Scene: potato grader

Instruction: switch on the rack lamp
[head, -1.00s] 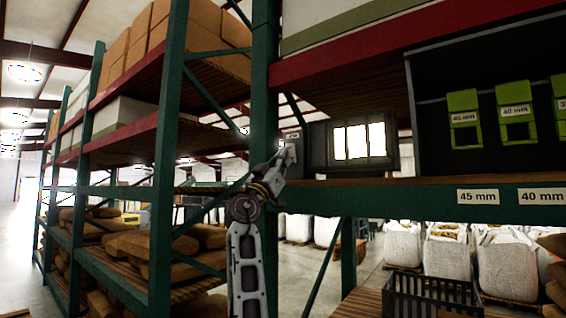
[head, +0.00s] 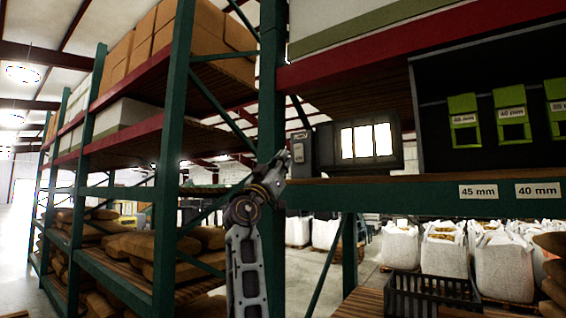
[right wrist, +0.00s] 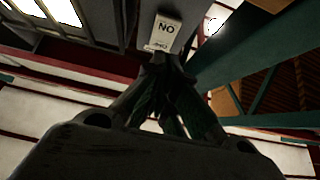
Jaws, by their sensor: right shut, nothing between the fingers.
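A dark box lamp (head: 365,144) with bright white panes sits on the rack shelf. A small grey switch box (head: 299,146) stands at its left, beside the green post. In the right wrist view a pale switch plate (right wrist: 166,32) carries lettering that reads "ON" upside down. My right gripper (head: 281,160) is shut and empty, just left of and below the switch box. In the right wrist view its fingertips (right wrist: 165,62) lie close to the plate's edge; I cannot tell whether they touch it. My left gripper is not in view.
The green rack post (head: 271,80) stands close to my right gripper. The shelf beam (head: 420,196) runs below the lamp. Green gauges (head: 463,122) hang in a dark cabinet at right. A black crate (head: 430,295) is below.

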